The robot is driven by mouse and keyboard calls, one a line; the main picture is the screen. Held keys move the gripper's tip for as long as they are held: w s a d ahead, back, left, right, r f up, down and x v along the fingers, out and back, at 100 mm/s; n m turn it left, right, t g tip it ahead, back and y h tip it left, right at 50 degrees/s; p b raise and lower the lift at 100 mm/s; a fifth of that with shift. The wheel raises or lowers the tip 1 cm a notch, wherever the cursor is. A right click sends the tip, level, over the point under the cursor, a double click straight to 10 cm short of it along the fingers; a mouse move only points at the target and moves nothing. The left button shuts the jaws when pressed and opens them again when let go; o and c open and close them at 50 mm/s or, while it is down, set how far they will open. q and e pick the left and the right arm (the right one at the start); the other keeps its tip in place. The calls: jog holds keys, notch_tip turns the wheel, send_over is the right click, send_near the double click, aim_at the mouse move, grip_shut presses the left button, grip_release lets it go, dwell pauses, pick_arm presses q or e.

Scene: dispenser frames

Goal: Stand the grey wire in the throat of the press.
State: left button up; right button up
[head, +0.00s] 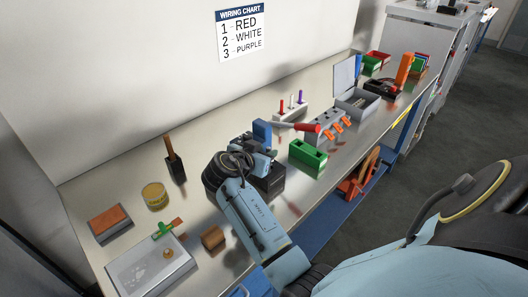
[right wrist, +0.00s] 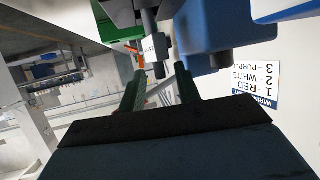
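The press shows in the head view as a blue head (head: 262,132) above a dark base (head: 271,183), partly hidden by my right arm. My right gripper (head: 244,143) is close against it; its fingertips are hard to make out there. In the right wrist view, which is upside down, the two fingers (right wrist: 159,75) stand apart. A short grey upright cylinder (right wrist: 160,46) lies beyond the gap, beside a large blue body (right wrist: 207,28). I cannot tell whether it is the grey wire or part of the press. The throat is not clearly visible. My left gripper is out of view.
A rack of coloured pegs (head: 290,110) is behind.

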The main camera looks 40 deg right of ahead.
jog(key=shift+r, duration=0.1)
jog(key=shift+r, duration=0.2)
jog(key=v, duration=1.2)
jog(key=shift+f, duration=0.1)
